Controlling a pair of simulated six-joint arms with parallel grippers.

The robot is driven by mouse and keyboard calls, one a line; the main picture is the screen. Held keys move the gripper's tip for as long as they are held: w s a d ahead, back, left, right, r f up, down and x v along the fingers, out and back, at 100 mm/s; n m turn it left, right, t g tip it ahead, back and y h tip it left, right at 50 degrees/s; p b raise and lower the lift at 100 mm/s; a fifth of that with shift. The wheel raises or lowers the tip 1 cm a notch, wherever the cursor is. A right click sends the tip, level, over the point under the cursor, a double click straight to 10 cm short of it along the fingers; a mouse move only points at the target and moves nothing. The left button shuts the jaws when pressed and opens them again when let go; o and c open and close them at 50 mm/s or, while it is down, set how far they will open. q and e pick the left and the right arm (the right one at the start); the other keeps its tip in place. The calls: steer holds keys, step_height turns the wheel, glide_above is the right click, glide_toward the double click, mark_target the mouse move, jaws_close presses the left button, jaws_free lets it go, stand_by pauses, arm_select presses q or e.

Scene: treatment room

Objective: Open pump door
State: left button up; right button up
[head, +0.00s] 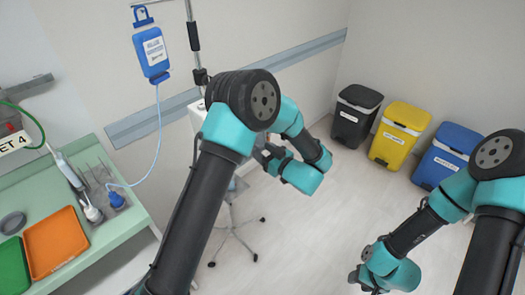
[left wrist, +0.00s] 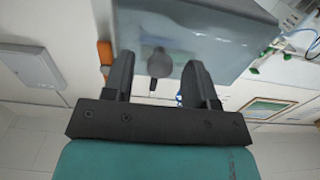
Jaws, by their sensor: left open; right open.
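The pump shows in the head view only as a pale box edge (head: 197,113) on the pole, mostly hidden behind my left arm. In the left wrist view a grey-blue box face (left wrist: 215,45), which looks like the pump and its door, fills the upper middle. My left gripper (left wrist: 163,70) is open, with one finger on each side of the knob in the picture; I cannot tell the depth gap. It also shows in the head view (head: 264,155). My right gripper (head: 368,281) is low at the front, away from the pump.
A blue drip bag (head: 153,50) hangs at upper left with its tube running to the green counter (head: 85,247). Orange (head: 56,243) and green trays lie there. Black, yellow (head: 398,136) and blue bins stand at the back right. The floor between is clear except the pole's wheeled base (head: 236,245).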

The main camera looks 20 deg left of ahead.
arm_select(q)
steer(key=shift+w+a, duration=0.2)
steer(key=shift+a, duration=0.15)
jaws_close()
stand_by(0.3)
